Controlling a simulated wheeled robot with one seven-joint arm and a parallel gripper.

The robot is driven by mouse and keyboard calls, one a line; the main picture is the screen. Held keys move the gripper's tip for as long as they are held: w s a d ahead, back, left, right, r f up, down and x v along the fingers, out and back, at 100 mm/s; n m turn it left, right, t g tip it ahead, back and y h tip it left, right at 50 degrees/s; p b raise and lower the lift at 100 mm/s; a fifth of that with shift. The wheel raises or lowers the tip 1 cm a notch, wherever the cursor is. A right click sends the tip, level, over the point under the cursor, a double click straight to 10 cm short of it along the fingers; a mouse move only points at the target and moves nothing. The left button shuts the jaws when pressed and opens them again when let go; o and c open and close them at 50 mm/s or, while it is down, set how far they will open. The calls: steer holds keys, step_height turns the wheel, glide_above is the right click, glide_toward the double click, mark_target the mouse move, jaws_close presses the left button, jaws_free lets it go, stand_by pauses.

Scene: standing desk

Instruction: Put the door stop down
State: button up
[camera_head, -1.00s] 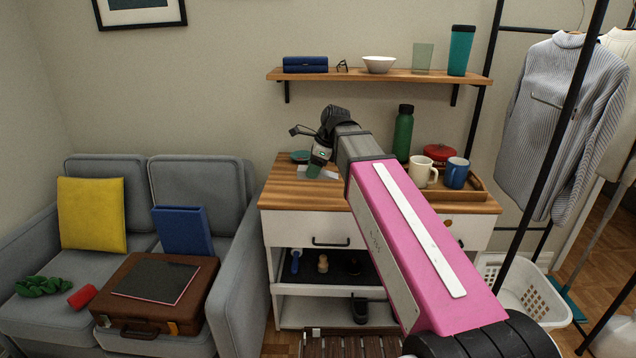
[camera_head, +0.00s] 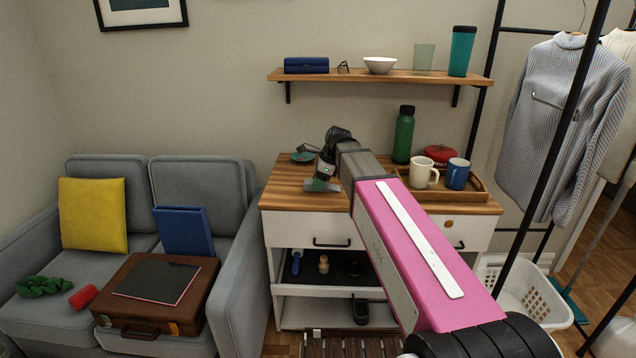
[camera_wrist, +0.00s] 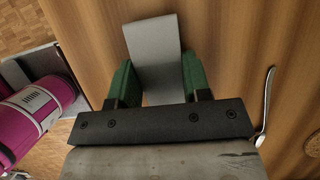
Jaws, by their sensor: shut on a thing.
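The door stop is a pale grey wedge (camera_wrist: 153,45), held between the two green fingertips of my gripper (camera_wrist: 156,80) in the wrist view. Its broad flat face shows, and its far end sticks out past the fingers. In the head view the door stop (camera_head: 316,187) is small, at or just above the left part of the wooden desk top (camera_head: 285,192). My gripper (camera_head: 323,179) is shut on it. I cannot tell whether its underside touches the wood.
A teal saucer (camera_head: 302,158) lies behind my gripper. A metal spoon (camera_wrist: 267,105) lies to the right in the wrist view. A wooden tray (camera_head: 479,193) with a white mug (camera_head: 421,173) and blue mug (camera_head: 457,174) stands right. Bare wood lies left of my gripper.

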mark_target(331, 186)
steer(key=o, duration=1)
steer(key=shift+f, duration=0.1)
steer(key=shift+c, duration=0.2)
steer(key=v, duration=1.2)
